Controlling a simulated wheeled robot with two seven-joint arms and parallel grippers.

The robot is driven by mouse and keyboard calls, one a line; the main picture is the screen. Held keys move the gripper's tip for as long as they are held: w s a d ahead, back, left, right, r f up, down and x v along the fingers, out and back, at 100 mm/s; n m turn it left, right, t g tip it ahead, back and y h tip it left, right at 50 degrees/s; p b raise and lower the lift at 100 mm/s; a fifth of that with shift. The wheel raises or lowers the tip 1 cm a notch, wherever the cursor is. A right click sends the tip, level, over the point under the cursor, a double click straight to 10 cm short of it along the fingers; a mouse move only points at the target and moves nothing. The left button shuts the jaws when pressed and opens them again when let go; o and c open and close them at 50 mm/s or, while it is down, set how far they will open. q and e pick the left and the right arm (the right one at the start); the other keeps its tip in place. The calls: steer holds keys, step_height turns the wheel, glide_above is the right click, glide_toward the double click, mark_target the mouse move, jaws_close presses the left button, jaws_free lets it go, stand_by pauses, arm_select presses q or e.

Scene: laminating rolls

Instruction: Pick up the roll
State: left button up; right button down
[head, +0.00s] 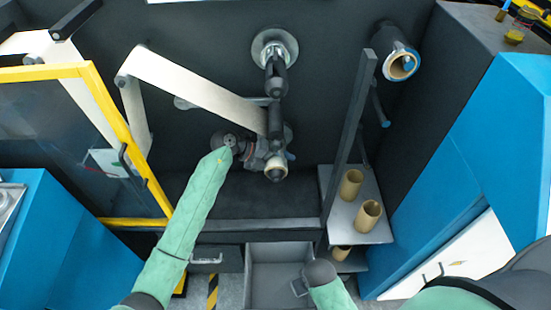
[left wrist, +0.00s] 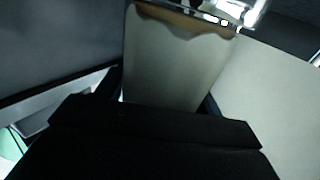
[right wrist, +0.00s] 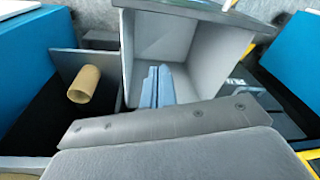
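A small roll (head: 275,170) with a tan core end sits on the machine's lower spindle. My left gripper (head: 252,153) is at its left side. In the left wrist view a pale roll (left wrist: 175,65) with a brown upper edge stands between the two fingers. The fingers lie along its sides, mostly hidden behind the dark gripper body, so I cannot tell whether they press on it. My right gripper (right wrist: 157,88) is shut and empty above a grey open bin. In the head view it is low in the middle.
A pale web (head: 190,82) runs diagonally to the spindles. A larger roll (head: 402,66) hangs at upper right. Cardboard cores (head: 368,215) stand on a grey shelf (head: 345,222) beside an upright post (head: 347,140). A yellow-framed guard (head: 130,125) is at left. The open bin (head: 262,275) is below.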

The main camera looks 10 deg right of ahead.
arm_select(q)
steer(key=c, duration=0.6)
